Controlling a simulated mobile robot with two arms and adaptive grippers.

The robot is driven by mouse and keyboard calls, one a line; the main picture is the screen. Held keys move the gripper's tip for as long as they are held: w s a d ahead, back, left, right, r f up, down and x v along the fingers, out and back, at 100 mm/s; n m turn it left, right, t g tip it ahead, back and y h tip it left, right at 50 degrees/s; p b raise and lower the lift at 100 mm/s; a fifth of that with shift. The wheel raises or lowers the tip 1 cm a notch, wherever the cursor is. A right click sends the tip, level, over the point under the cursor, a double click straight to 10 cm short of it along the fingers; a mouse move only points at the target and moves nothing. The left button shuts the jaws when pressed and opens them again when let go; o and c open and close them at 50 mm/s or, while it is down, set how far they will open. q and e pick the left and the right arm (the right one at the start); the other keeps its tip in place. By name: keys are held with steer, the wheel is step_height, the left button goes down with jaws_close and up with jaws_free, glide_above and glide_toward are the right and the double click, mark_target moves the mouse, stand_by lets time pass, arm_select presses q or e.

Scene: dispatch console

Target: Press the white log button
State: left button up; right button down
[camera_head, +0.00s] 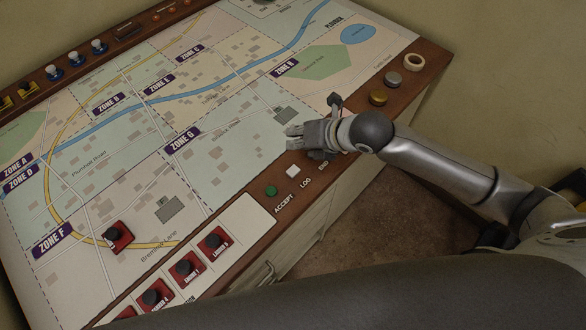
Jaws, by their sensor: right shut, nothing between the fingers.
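The white log button (293,171) sits on the brown wooden front rim of the console, above the printed word LOG. My right gripper (291,131) is shut and empty. It shows over the map's lower right edge, above the log button in the picture and apart from it. The gripper's body covers the spot above the word END, so a button there is mostly hidden. My left gripper is not in view.
A green accept button (271,191) sits just left of the log button. Red blocks with black knobs, such as one (118,237) on the map (225,175), stand at lower left.

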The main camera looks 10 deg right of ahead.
steer(key=shift+f, duration=0.1)
steer(key=b, duration=0.8)
glide_above(296, 168)
step_height(296, 168, down, 8)
steer(key=shift+w+r, duration=0.1)
steer(key=shift+f, duration=0.4)
steer(key=shift+f, duration=0.2)
stand_by(0.6)
steer(key=shift+f, duration=0.25)
steer(key=shift+f, duration=0.4)
stand_by(0.8)
steer(key=shift+r, duration=0.1)
steer(key=shift+r+p, duration=0.75)
